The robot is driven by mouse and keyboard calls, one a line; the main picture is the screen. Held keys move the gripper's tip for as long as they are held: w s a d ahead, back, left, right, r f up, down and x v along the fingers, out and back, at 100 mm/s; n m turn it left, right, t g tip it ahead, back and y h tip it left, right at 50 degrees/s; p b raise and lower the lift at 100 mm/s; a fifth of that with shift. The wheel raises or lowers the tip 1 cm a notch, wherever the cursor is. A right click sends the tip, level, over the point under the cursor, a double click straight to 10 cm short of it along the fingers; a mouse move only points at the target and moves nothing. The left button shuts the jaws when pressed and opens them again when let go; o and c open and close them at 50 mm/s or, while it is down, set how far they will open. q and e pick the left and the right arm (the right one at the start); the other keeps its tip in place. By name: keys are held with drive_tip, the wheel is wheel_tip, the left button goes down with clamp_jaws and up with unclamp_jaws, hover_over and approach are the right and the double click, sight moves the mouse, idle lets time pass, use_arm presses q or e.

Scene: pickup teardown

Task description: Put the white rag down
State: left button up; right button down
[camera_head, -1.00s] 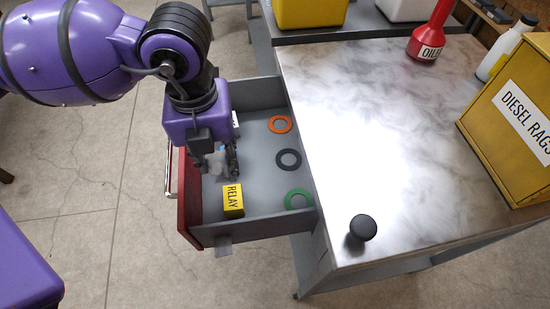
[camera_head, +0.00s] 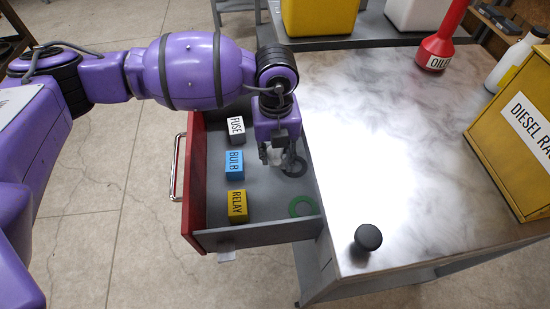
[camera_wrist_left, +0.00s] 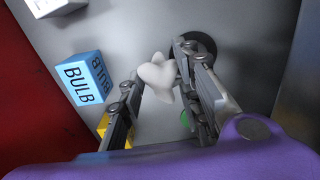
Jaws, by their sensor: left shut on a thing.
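The white rag (camera_wrist_left: 158,77) is a small crumpled lump between the fingers of my left gripper (camera_head: 276,158). In the head view the rag (camera_head: 275,157) shows only as a pale patch between the fingers. My left gripper is shut on it and points down inside the open drawer, beside the dark ring (camera_head: 294,167). In the wrist view the drawer floor shows beneath the rag; I cannot tell how far below it is. My right gripper is not in view.
The grey drawer with a red front (camera_head: 195,166) also holds a FUSE box (camera_head: 236,130), a blue BULB box (camera_head: 233,164), a yellow RELAY box (camera_head: 237,203) and a green ring (camera_head: 303,206). On the bench (camera_head: 380,140) stand a black knob (camera_head: 367,238), a red oiler (camera_head: 437,50) and a yellow DIESEL RAGS box (camera_head: 510,140).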

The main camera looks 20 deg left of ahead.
sight(275, 154)
use_arm(q)
wheel_tip(275, 154, down, 2)
drive_tip(key=shift+a+f, duration=0.1)
drive_tip(key=shift+f, duration=0.1)
drive_tip(key=o, duration=0.7)
drive_tip(key=shift+s, duration=0.1)
drive_tip(key=shift+o, duration=0.2)
wheel_tip(275, 154, up, 12)
drive_tip(key=shift+r, duration=0.1)
